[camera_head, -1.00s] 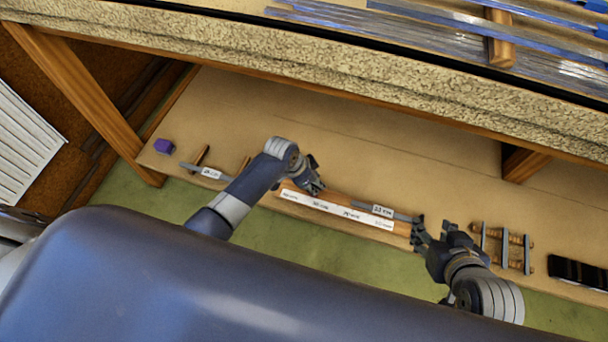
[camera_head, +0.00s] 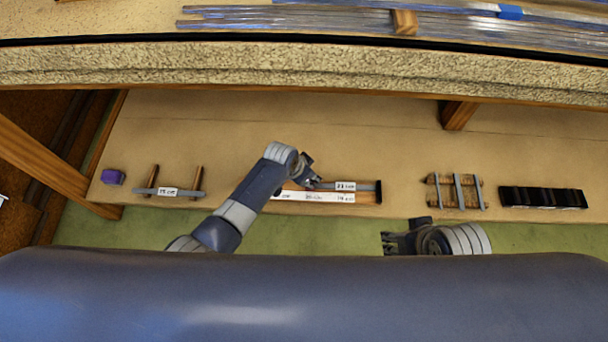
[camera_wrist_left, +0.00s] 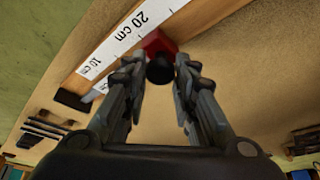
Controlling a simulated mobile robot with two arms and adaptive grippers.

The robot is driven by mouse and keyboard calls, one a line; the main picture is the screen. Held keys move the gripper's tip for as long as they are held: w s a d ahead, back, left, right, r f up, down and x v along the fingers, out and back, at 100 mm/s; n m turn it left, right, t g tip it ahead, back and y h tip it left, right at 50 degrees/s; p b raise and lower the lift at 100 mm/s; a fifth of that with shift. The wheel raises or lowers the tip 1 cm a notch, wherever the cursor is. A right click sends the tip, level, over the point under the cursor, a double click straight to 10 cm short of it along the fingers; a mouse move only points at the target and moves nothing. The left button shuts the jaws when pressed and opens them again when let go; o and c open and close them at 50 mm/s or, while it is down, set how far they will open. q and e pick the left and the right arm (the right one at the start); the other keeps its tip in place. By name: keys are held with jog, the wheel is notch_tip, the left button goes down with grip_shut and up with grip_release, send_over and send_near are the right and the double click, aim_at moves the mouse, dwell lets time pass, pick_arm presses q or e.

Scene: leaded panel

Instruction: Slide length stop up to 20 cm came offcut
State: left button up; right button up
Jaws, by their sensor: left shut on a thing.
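The measuring board (camera_head: 364,198) has a white scale (camera_head: 314,196); the wrist view shows its 20 cm mark (camera_wrist_left: 143,22). A grey came offcut (camera_head: 366,187) with a label, apparently 23 cm, lies along it, its right end by the dark end block (camera_head: 378,191). The red length stop (camera_wrist_left: 162,44) with a black knob (camera_wrist_left: 159,70) is on the board close to the 20 mark. My left gripper (camera_head: 310,173) is shut on the stop's knob and hides the stop in the head view. My right gripper (camera_head: 387,243) is off the board, near the front edge; its finger gap is unclear.
Left of the board, another came piece (camera_head: 184,193) with a label lies across two wooden rests (camera_head: 152,178). A purple block (camera_head: 113,177) is at the far left. A wooden rack with grey strips (camera_head: 457,192) and a black tray (camera_head: 543,198) are at right. A shelf edge (camera_head: 300,66) overhangs behind.

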pick_arm(q)
jog(key=shift+d, duration=0.2)
jog(key=o, duration=1)
jog(key=shift+o, duration=0.2)
jog(key=shift+a+r, duration=0.2)
jog(key=shift+r, duration=0.15)
jog(key=v, duration=1.1)
jog(key=shift+s, duration=0.2)
